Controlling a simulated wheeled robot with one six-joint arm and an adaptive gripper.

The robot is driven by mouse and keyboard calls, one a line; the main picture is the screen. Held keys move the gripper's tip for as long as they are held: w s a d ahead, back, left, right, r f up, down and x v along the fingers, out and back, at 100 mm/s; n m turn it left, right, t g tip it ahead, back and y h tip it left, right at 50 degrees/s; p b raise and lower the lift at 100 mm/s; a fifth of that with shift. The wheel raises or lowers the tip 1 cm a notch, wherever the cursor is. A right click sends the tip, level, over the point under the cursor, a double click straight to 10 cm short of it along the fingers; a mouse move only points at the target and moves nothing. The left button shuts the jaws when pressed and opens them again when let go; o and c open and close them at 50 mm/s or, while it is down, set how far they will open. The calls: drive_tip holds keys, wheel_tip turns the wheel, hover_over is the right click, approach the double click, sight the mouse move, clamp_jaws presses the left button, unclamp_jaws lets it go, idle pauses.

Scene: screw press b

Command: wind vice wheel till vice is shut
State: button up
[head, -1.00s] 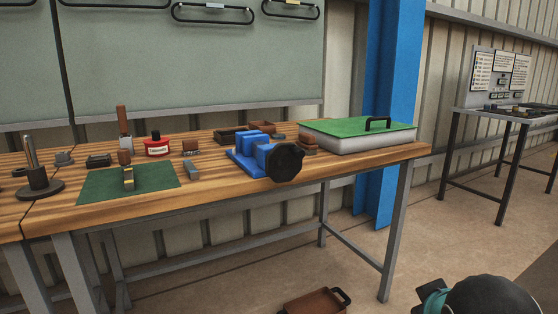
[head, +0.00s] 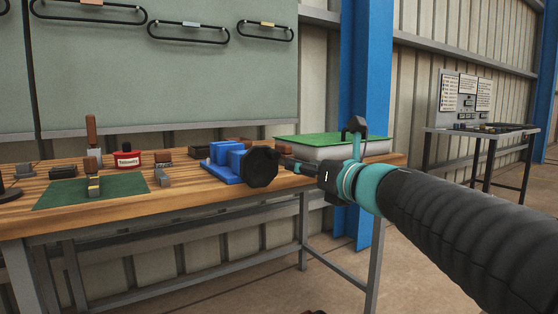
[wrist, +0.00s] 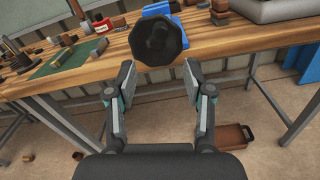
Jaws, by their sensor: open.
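The blue vice (head: 222,161) sits at the front edge of the wooden bench. Its black many-sided wheel (head: 261,167) faces out over the edge. The wheel also shows at the top middle of the wrist view (wrist: 157,41), with a little of the blue vice (wrist: 160,9) behind it. My gripper (head: 285,160) is just right of the wheel in the head view. In the wrist view my gripper (wrist: 158,78) has its two fingers wide apart, empty, with the wheel beyond the fingertips. The gap between the vice jaws is hard to judge.
A grey case with a green lid (head: 310,150) stands on the bench behind my gripper. A green mat (head: 120,192), a red container (head: 127,158) and small blocks lie to the left. A brown tray (wrist: 236,138) is on the floor below.

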sight(277, 157)
drive_tip(key=x, duration=1.2)
drive_tip(key=shift+w+a, duration=0.25)
clamp_jaws()
